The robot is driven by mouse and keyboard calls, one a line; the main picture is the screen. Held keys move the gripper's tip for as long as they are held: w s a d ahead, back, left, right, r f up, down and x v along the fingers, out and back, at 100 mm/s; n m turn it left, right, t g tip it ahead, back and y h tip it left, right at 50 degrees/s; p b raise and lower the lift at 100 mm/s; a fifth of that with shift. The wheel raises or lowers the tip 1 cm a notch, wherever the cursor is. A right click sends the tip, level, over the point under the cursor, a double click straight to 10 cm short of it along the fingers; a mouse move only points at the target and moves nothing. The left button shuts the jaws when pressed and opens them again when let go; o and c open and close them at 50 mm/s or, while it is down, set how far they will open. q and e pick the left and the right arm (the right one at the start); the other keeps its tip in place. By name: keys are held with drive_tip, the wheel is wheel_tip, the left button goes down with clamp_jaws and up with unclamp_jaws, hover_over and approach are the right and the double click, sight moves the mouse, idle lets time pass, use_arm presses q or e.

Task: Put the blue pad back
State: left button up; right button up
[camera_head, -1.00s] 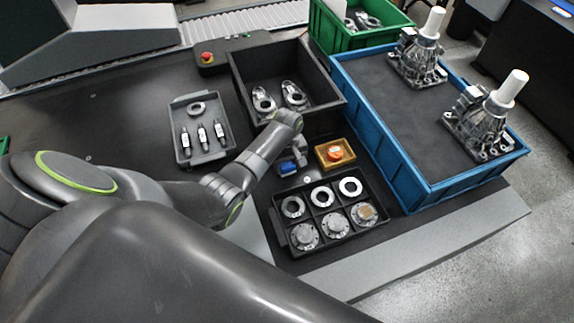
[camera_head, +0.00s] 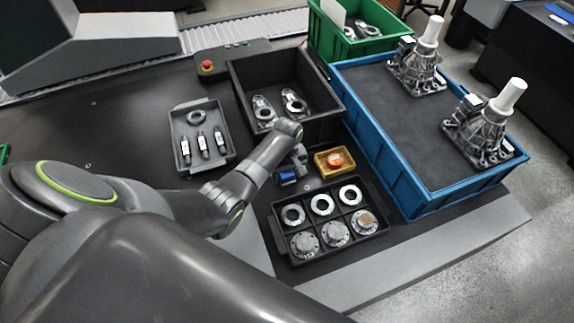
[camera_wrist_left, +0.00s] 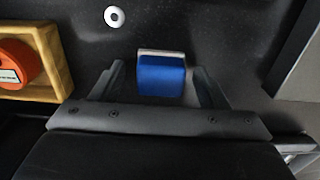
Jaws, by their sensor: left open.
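The blue pad (camera_head: 287,176) sits on the dark table, left of the small yellow tray, in the head view. It also shows in the left wrist view (camera_wrist_left: 162,76) as a blue block with a pale strip along its far edge. My left gripper (camera_head: 291,166) reaches down over it from behind my arm. In the wrist view the open fingers (camera_wrist_left: 162,84) stand on either side of the pad, with a gap visible on each side. Whether the pad rests in a holder, I cannot tell. My right gripper is not in view.
A yellow tray (camera_head: 321,165) with an orange round part (camera_head: 335,159) lies close by. A black compartment tray (camera_head: 281,240) with rings and discs is in front. A black bin (camera_head: 240,92) stands behind, a blue crate (camera_head: 408,200) to the right, and a grey tray (camera_head: 176,152) to the left.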

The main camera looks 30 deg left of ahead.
sight(287, 173)
use_arm(q)
wheel_tip(287, 173, up, 12)
drive_tip(key=shift+p, duration=0.35)
idle(0.5)
